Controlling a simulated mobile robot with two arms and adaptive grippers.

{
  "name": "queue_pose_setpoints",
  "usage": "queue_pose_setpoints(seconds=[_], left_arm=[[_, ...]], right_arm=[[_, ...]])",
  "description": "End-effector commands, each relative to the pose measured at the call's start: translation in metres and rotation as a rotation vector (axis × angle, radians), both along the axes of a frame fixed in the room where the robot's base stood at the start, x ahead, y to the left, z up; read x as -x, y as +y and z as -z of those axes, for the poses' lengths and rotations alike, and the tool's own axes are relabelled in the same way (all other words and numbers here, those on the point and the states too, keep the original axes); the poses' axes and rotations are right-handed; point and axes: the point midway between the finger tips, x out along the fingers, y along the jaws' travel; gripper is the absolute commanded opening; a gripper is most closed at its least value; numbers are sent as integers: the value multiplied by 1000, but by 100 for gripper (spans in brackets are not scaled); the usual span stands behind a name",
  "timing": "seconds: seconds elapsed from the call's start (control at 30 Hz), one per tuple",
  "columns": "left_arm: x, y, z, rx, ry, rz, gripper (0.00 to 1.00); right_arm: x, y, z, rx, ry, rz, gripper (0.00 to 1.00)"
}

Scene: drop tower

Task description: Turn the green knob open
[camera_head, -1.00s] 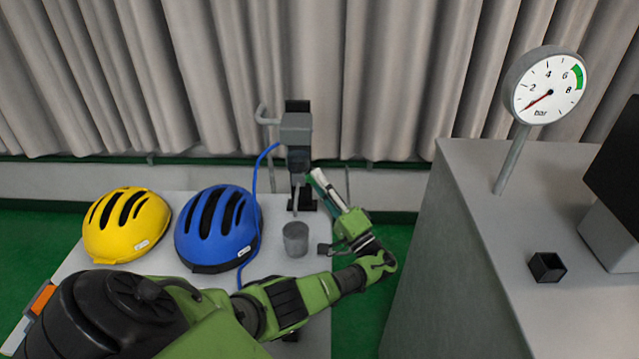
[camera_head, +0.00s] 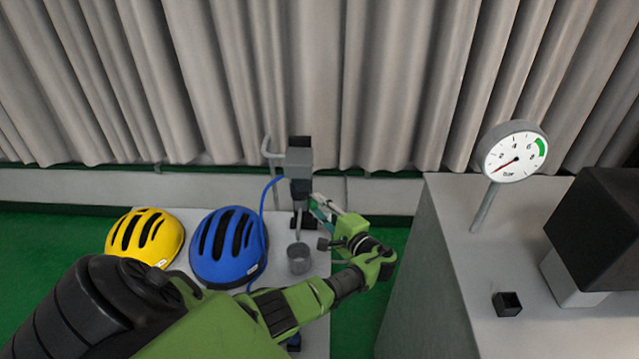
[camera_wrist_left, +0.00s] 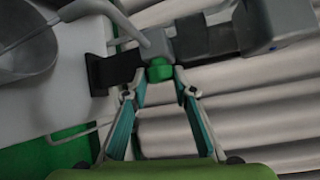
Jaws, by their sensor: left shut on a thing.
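The green knob (camera_wrist_left: 158,73) shows in the left wrist view on the side of the dark and grey apparatus, between the two fingertips. My left gripper (camera_wrist_left: 160,82) is shut on it, one finger on each side. In the head view my left gripper (camera_head: 314,203) reaches the apparatus (camera_head: 299,165) from the right, and its fingers hide the knob there. My right gripper is out of view.
A yellow helmet (camera_head: 145,237) and a blue helmet (camera_head: 228,247) sit on the light table, with a grey cup (camera_head: 299,259) under the apparatus. A dial gauge (camera_head: 515,156) stands on the grey cabinet (camera_head: 455,270) at right, its needle low. A small black box (camera_head: 507,304) lies there too.

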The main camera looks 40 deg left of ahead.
Motion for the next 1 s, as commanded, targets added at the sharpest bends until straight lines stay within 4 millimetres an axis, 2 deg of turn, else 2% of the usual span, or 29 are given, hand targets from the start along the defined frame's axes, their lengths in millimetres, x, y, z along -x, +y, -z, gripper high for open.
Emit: queue_pose_setpoints(seconds=[0.03,0.4,0.6,1.0], left_arm=[[0,0,-11,31,33,0,4],[-2,1,-12,258,300,-1,4],[-3,2,-11,373,437,-1,4],[-4,3,-10,531,629,-1,4]], right_arm=[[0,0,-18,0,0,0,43],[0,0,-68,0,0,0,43],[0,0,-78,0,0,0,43],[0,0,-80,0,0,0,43]])
